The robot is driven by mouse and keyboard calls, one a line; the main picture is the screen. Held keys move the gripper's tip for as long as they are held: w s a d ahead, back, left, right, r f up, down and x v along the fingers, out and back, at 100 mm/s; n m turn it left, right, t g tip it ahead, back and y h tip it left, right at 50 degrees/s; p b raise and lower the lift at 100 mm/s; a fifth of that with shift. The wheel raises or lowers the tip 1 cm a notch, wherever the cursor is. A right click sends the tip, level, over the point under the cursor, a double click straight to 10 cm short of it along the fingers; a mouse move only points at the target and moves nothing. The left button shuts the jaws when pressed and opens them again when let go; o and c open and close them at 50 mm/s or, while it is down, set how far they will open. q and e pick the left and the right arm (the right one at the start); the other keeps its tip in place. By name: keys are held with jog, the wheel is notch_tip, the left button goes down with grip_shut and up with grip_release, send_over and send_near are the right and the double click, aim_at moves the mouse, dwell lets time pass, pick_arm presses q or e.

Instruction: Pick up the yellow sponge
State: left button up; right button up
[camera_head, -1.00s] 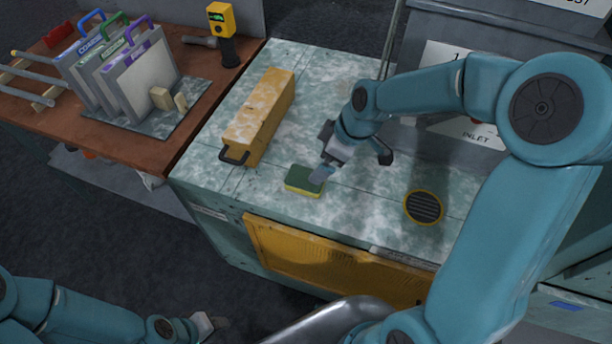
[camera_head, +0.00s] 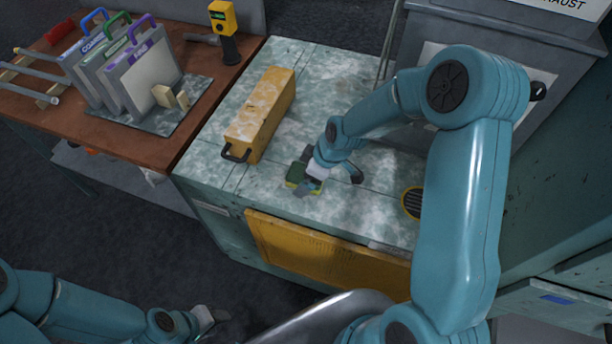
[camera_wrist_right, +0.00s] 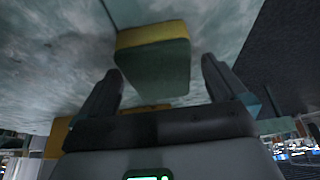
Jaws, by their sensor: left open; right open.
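The sponge (camera_head: 293,176) is yellow with a green face and lies on the marbled cabinet top, partly hidden by my right gripper (camera_head: 303,178). In the right wrist view the sponge (camera_wrist_right: 155,62) lies ahead of the open fingers of my right gripper (camera_wrist_right: 162,82), its near end between them. A gap shows on each side, and no grip on it is visible. My left gripper (camera_head: 212,318) is open and empty, low at the lower left, well away from the sponge.
A long yellow box (camera_head: 262,108) with a dark handle lies just behind the sponge. A round yellow-rimmed grille (camera_head: 411,203) is set to the right, partly behind my arm. A brown bench (camera_head: 150,150) with framed panels stands at left. The cabinet's front edge is near the sponge.

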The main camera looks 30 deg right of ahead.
jog(key=shift+f+b, duration=0.3)
jog(key=shift+b, duration=0.25)
dwell(0.5)
jog(key=c, duration=1.1)
